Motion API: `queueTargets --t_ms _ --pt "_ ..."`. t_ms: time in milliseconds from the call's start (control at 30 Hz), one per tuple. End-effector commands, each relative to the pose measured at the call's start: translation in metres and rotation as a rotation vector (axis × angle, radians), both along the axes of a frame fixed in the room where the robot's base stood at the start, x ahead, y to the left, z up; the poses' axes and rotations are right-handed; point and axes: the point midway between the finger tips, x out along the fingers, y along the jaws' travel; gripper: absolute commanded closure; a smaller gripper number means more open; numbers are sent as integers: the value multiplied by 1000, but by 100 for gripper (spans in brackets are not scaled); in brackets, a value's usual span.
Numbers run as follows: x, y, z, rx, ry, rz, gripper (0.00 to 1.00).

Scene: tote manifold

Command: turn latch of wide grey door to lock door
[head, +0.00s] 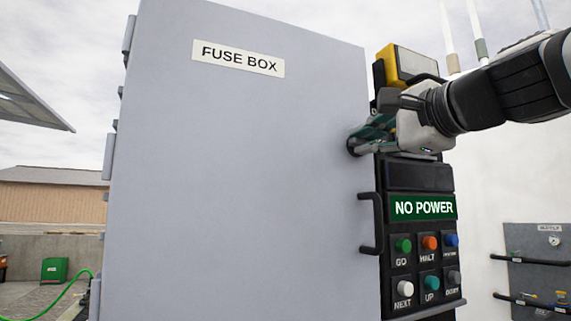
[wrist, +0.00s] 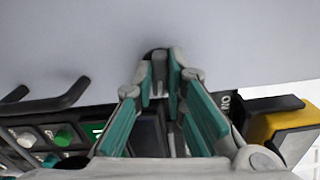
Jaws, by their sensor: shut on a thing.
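The wide grey door (head: 240,170) labelled FUSE BOX fills the middle of the head view and looks closed or nearly closed. It also spans the top of the wrist view (wrist: 70,40). My gripper (head: 360,140) is at the door's right edge, above the black handle (head: 371,222). In the wrist view my gripper (wrist: 160,75) has its teal fingers shut on the dark latch (wrist: 155,54) at the door face. The fingers hide most of the latch, so its turn angle cannot be told.
A black control panel (head: 420,175) reading NO POWER, with several coloured buttons, stands right of the door. A yellow box (head: 405,65) sits above it, close to my wrist. A grey panel with black bars (head: 540,270) is at the far right. Hinges line the door's left edge.

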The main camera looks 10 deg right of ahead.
Motion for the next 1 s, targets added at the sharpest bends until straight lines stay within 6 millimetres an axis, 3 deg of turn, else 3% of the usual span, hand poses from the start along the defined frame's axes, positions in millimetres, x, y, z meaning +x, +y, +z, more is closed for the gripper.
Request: queueTargets --t_ms 300,867,900,967,1000 --pt "1 1 -2 -123 -38 2 100" --pt "0 1 -2 -152 -46 3 100" --pt "0 1 -2 -152 -46 3 83" --pt "0 1 -2 -152 -46 2 69" --pt "0 1 -2 -152 -46 2 68"
